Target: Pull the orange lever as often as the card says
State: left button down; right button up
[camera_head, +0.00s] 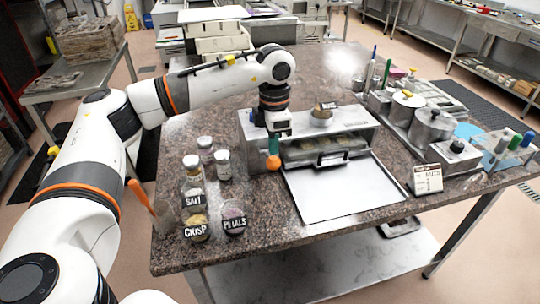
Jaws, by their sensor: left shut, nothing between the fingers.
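The orange lever (273,163) shows as a round orange knob at the front left of a grey metal machine (358,135) on the speckled stone table. My left gripper (273,147) points down right above the knob, with its fingers shut and empty. It hides the upper part of the lever, and I cannot tell whether the fingers touch the knob. The card (427,178) stands on the table to the right of the machine; its writing is too small to read. My right gripper is not in view.
A pale tray (345,205) lies before the machine. Jars labelled SALT (194,199), CRISP (196,231) and PETALS (234,222) stand to the left. Metal canisters (430,128) and a clear holder with pens (505,150) crowd the right side. The table's front right corner is clear.

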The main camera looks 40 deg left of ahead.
aim_at(274, 159)
pick_arm(q)
jog(key=shift+s+d+f+b, duration=0.1)
jog(key=shift+s+f+b, duration=0.05)
jog(key=shift+f+b, duration=1.15)
jog(key=shift+s+d+f+b, duration=0.1)
jog(key=shift+f+b, duration=0.7)
jog(key=shift+f, duration=1.05)
jog(key=shift+w+a+f+b, duration=0.15)
jog(key=shift+f+b, duration=0.9)
jog(key=shift+f, duration=0.25)
jog(key=shift+r, duration=0.1)
jog(key=shift+r+p, duration=4.6)
jog(key=shift+r, duration=1.95)
